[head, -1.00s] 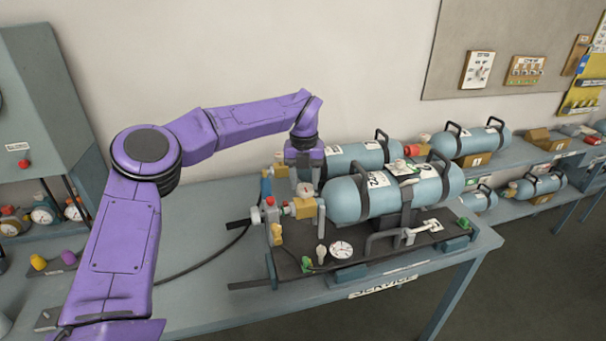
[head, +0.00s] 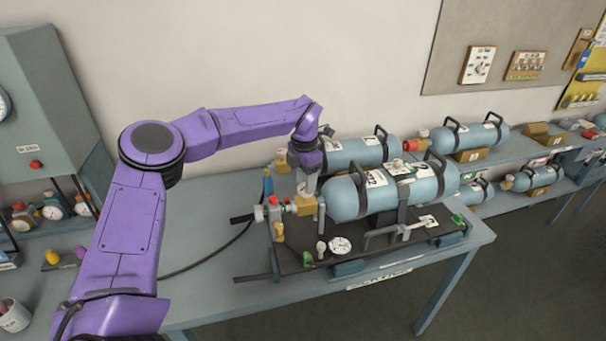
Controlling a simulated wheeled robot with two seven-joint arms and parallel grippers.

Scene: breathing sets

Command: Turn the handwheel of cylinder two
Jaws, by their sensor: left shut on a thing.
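Cylinder two is the front blue-grey cylinder (head: 345,200), lying on its side in a dark service rack (head: 290,262), with a label reading 2 at its left end. Its brass valve block (head: 304,207) sticks out to the left, joined to a grey and red fitting (head: 271,209). My left gripper (head: 307,187) points down over this valve block, from behind and above. Its fingers are shut on the handwheel on top of the valve, which they mostly hide. A second cylinder (head: 350,153) lies behind. My right gripper is out of view.
A round gauge (head: 340,245) and a bent grey lever (head: 385,237) sit at the rack's front. A black hose (head: 215,257) crosses the bench (head: 215,300). More cylinders (head: 470,137) lie on shelves at the right. A grey cabinet (head: 45,110) stands at the left.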

